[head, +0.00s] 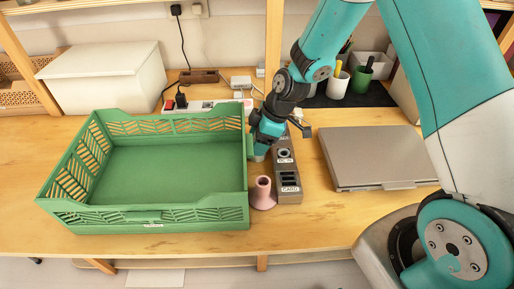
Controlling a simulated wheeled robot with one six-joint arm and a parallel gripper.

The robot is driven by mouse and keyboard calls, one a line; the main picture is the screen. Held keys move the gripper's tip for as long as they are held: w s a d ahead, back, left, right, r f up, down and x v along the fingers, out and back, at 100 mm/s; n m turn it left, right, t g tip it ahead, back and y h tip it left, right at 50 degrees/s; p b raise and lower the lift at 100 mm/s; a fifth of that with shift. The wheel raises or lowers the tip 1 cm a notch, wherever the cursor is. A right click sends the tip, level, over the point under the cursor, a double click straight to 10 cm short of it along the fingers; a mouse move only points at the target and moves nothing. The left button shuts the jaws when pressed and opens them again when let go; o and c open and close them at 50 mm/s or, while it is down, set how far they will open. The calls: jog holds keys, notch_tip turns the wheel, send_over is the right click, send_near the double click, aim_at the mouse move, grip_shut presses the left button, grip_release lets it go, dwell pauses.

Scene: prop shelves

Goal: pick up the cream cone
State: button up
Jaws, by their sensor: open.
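A small pinkish cone-like piece (262,193) with a wide round base stands upright on the wooden table, between the green crate and the dark grey panel box. Its colour looks pink rather than cream, and I make out no clearly cream cone. My gripper (261,152) points down just behind this piece, beside the crate's right wall, and is apart from it. The gripper is open. A small pale patch shows at its tip; I cannot tell whether it is a finger or an object. The arm hides part of the table there.
The large green crate (150,223) is empty and close on the left. The dark panel box (287,180) stands close on the right. A closed grey laptop (375,155) lies farther right. A power strip (205,105), cups (361,79) and a white box (105,75) are at the back.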

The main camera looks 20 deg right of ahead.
jog(key=c, duration=0.9)
jog(key=shift+c, duration=0.3)
jog(key=shift+r, duration=0.15)
